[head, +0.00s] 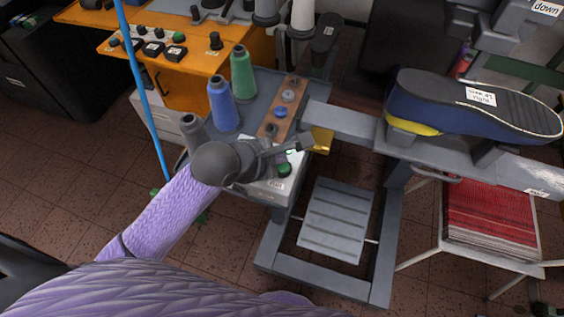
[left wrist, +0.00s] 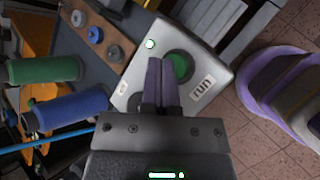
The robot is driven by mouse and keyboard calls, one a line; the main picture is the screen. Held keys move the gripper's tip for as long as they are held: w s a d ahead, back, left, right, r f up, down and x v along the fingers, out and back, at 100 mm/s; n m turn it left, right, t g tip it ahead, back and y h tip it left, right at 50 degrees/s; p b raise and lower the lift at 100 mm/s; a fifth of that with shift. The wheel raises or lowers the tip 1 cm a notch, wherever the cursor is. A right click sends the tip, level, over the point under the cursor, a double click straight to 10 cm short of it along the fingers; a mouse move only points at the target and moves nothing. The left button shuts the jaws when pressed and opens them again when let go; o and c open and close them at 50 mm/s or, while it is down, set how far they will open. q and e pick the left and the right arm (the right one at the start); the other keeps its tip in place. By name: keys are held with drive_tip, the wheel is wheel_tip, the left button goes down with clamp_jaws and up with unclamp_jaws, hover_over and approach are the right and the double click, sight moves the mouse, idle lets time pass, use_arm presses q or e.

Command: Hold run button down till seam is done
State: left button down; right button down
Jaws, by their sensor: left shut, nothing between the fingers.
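The run button (head: 285,169) is a green round button on a pale control box (head: 262,190) at the front of the machine table. In the left wrist view the green button (left wrist: 180,66) has a "run" label (left wrist: 203,87) next to it. My left gripper (head: 302,144) is shut and empty, with its fingers reaching over the box. In the left wrist view its closed fingertips (left wrist: 161,62) overlap the button's left edge; I cannot tell whether they touch it. A navy shoe (head: 465,104) with a yellow edge lies sole up on the machine at right. My right gripper is not in view.
Blue (head: 222,103) and green (head: 242,73) thread cones stand behind my left gripper, beside a wooden strip (head: 283,108) with knobs. A grey treadle (head: 336,219) is below. An orange bench (head: 186,66) is at back left; red material (head: 489,212) lies on a stand at right.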

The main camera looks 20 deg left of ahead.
use_arm(q)
drive_tip(key=shift+f, duration=0.15)
drive_tip(key=shift+f, duration=0.3)
